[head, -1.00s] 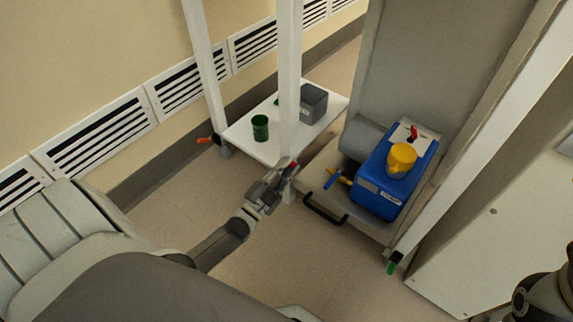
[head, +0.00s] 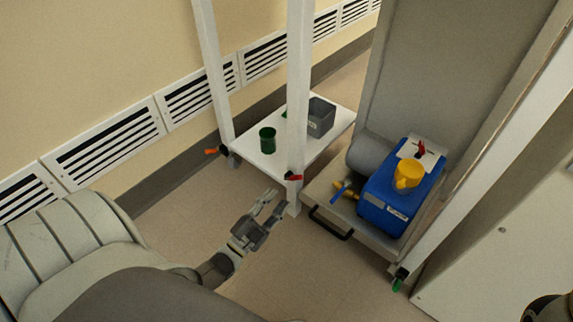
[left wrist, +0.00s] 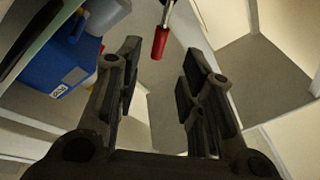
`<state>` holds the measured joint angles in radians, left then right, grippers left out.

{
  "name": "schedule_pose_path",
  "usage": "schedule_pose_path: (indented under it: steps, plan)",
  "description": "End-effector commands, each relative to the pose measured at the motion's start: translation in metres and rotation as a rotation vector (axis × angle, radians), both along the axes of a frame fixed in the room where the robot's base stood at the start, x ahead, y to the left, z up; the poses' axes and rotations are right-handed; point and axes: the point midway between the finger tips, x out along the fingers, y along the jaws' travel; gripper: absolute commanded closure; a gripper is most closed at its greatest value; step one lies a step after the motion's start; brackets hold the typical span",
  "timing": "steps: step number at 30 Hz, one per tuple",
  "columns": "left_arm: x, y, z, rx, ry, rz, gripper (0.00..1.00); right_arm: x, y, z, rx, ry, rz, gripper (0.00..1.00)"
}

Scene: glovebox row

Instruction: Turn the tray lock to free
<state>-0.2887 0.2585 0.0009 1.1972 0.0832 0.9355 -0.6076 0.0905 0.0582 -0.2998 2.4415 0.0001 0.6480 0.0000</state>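A red lever (head: 293,177) sits low on the white post at the near end of the shelf cart. No label shows which lever is the tray lock. In the left wrist view the red lever (left wrist: 160,42) hangs from a metal stem beyond my fingertips, centred near the gap. My left gripper (head: 275,204) is open and empty, below and left of the lever, apart from it. Its spread fingers also show in the left wrist view (left wrist: 163,85). The sliding tray (head: 320,193) with a black handle (head: 330,224) is to the right.
A blue pump box (head: 385,208) with a yellow cap (head: 408,176) and red switch (head: 421,147) stands on the tray, near a blue lever (head: 341,190). A green cup (head: 267,140) and grey bin (head: 321,117) stand on the shelf. Orange (head: 211,151) and green (head: 398,280) levers sit on other posts.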

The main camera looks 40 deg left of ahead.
Motion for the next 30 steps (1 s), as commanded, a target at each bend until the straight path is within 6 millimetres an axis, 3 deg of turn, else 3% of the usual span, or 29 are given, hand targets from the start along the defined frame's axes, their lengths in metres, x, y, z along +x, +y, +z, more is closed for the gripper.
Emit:
schedule_pose_path:
  steps: [3, 9, 30]
  plan:
    - [-0.02, 0.001, -0.006, -0.001, 0.003, 0.0, 0.64, 0.0, 0.0, 0.0, 0.0, -0.001, 0.0, 0.6]
    - [-0.037, 0.002, -0.01, -0.001, 0.001, 0.0, 0.64, 0.0, 0.0, 0.0, 0.0, -0.001, 0.0, 0.6]
    - [-0.038, 0.002, -0.011, -0.001, 0.0, 0.0, 0.64, -0.001, 0.0, 0.0, 0.0, -0.002, 0.001, 0.6]
